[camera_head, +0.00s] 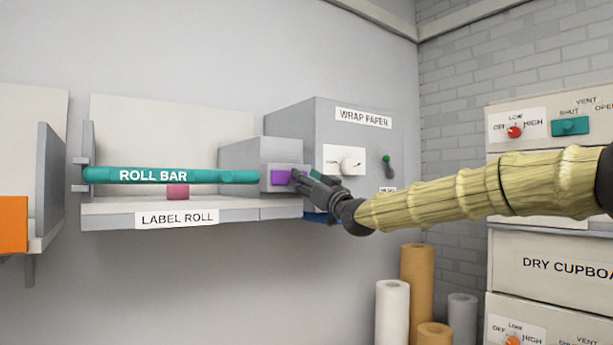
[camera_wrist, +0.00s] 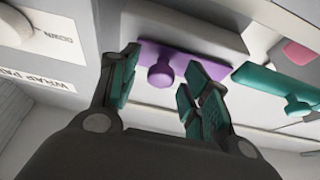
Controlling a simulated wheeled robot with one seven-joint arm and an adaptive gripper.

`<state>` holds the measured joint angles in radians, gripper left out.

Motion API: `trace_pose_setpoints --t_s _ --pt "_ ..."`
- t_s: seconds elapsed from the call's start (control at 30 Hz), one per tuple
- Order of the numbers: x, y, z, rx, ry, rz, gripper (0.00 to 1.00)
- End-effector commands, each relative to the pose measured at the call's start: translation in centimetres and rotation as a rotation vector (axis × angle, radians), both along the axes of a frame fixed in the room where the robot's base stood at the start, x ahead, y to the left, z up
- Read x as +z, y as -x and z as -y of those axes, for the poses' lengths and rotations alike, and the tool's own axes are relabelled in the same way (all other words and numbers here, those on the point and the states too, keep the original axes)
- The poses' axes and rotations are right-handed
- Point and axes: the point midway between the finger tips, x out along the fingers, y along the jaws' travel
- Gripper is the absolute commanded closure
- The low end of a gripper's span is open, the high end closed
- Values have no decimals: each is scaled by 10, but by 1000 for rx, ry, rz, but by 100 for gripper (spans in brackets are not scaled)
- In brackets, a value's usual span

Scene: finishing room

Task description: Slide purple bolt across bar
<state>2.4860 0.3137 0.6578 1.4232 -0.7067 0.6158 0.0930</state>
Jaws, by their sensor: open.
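The purple bolt (camera_head: 282,177) sits on a grey block at the right end of the teal roll bar (camera_head: 215,176). In the wrist view the purple bolt (camera_wrist: 190,55) shows as a flat plate with a round knob (camera_wrist: 160,76) sticking out. My gripper (camera_head: 300,178) is at the bolt's right side in the head view and partly covers it. In the wrist view my gripper (camera_wrist: 158,85) is open, with one teal-padded finger on each side of the knob. I cannot tell whether either finger touches it. The bar (camera_wrist: 275,82) lies to the right there, apart from the bolt.
A pink block (camera_head: 178,192) sits behind and below the bar on the label roll shelf (camera_head: 110,222). The wrap paper box (camera_head: 360,130) with a white dial (camera_head: 347,161) stands close to my gripper. Paper rolls (camera_head: 417,290) stand below my arm.

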Motion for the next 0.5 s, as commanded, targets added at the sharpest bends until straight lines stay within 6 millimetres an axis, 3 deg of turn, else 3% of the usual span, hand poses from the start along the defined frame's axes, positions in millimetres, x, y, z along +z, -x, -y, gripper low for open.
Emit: trace_pose_setpoints --t_s 0.33,0.37,0.5 --pt "1 -3 -2 0 0 0 53" --pt "1 -3 -2 0 0 0 55" --pt "1 -3 -1 -1 0 0 80"
